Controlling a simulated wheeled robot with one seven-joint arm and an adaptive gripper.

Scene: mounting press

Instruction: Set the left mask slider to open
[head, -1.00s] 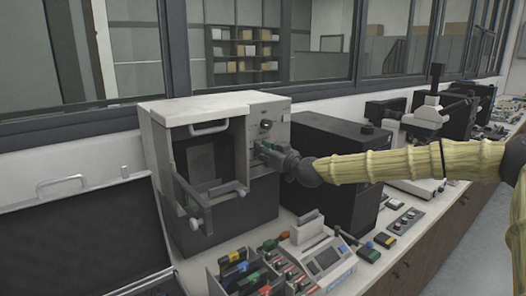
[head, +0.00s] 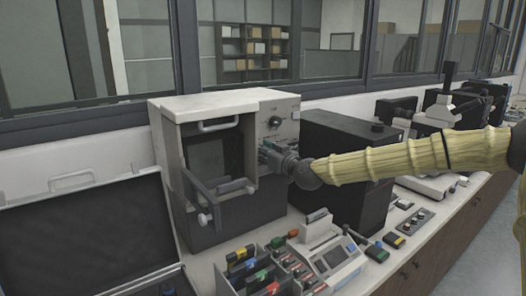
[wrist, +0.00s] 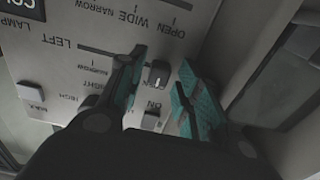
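In the wrist view the press panel (wrist: 25,70) fills the upper left, its lettering upside down. A track marked LEFT runs from the word NARROW towards my fingers. A small dark slider knob (wrist: 159,74) stands at the right end of this track, by letters that read "EN", partly hidden. My gripper (wrist: 164,82) is open, with one teal-padded finger on each side of the knob and narrow gaps visible. In the head view my gripper (head: 268,152) is at the front panel of the mounting press (head: 225,106); the knob is hidden there.
A second track marked NARROW, WIDE, OPEN lies above in the wrist view. In the head view, the press's barred front frame (head: 220,190) stands left of my gripper, and a black cabinet (head: 345,165) stands right.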

